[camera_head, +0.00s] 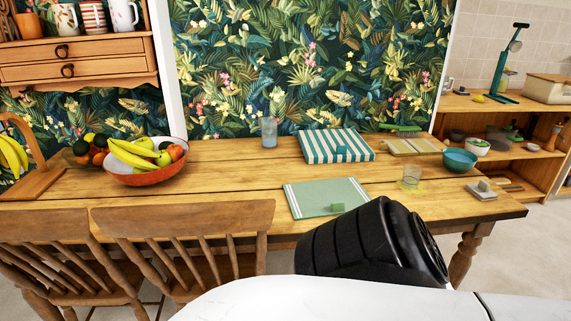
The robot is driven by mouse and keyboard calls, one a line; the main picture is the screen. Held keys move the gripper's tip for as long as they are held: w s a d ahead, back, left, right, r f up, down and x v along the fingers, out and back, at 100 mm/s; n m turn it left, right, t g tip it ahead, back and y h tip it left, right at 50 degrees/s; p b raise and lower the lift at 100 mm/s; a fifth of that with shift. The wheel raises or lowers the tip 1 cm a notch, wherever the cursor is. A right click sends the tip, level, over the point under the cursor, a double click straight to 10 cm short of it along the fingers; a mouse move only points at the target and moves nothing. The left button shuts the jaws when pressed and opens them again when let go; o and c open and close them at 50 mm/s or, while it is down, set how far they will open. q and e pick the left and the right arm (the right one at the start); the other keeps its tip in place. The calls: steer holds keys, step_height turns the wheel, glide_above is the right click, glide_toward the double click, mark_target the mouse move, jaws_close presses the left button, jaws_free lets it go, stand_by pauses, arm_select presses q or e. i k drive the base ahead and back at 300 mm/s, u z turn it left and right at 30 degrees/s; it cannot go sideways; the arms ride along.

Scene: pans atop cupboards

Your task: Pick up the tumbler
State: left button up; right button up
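Two glass vessels stand on the wooden table, and I cannot tell for sure which one is the tumbler. A tall bluish clear glass (269,133) stands upright near the back edge, left of a striped cloth. A shorter clear glass (411,176) with a yellowish base stands on the right part of the table. Neither of my grippers is in view. A black ribbed part of my own arm covers the table's front edge in the middle.
The wooden table (230,172) holds a fruit bowl (146,178), a striped cloth (312,147), a green book or board (310,194) and a teal bowl (460,160). Chairs (185,222) stand along the front left. A shelf unit (540,160) is at the right.

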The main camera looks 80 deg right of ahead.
mark_target(412, 175)
steer(key=z, duration=4.75)
steer(key=i, duration=1.15)
steer(key=u, duration=2.35)
